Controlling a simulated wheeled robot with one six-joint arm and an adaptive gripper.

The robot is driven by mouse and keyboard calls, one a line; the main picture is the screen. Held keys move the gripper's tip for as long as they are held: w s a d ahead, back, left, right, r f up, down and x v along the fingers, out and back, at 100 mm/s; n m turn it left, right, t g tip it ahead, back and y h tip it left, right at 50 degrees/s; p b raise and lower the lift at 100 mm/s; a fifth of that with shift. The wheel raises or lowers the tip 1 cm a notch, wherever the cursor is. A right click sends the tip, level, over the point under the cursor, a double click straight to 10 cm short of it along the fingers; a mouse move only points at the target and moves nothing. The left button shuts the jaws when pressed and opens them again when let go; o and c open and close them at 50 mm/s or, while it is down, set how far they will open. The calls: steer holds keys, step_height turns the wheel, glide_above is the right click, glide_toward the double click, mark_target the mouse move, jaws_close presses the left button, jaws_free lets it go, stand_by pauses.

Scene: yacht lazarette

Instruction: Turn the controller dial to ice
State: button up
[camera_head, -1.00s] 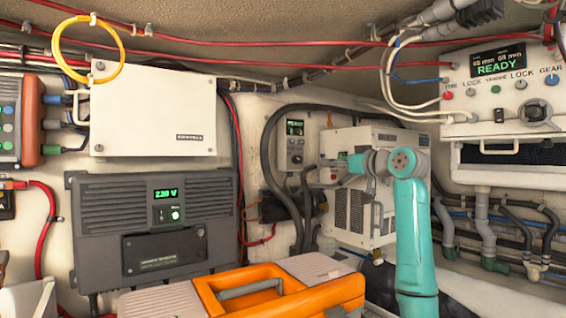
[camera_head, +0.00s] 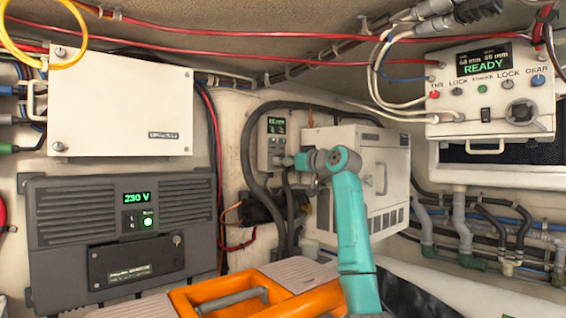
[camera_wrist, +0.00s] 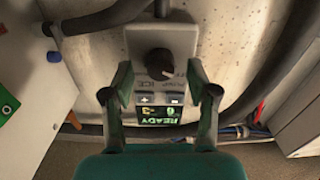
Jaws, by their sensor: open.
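The controller (camera_head: 272,143) is a small grey box with a lit green display, mounted on the back wall left of a white vented cabinet. In the wrist view the controller (camera_wrist: 183,42) appears upside down, its display reading READY. Its black round dial (camera_wrist: 158,62) has a pale pointer mark toward the lower right of that picture; the small labels around it are hard to read. My gripper (camera_wrist: 160,74) is open, with one finger on each side of the dial and visible gaps to it. In the head view my gripper (camera_head: 291,161) is at the controller's lower part, hiding the dial.
The white vented cabinet (camera_head: 372,165) stands close right of the controller. Black hoses (camera_head: 247,165) loop around its left side. An orange toolbox (camera_head: 320,298) lies below in front. A grey 230 V unit (camera_head: 120,235) and a READY panel (camera_head: 490,95) flank the area.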

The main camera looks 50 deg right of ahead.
steer(key=shift+x, duration=0.75)
jaws_close()
steer(key=shift+m, duration=0.5)
steer(key=shift+a+r+m, duration=0.1)
steer(key=shift+m, duration=4.1)
steer(key=shift+a+m, duration=0.1)
steer(key=shift+m, duration=4.1)
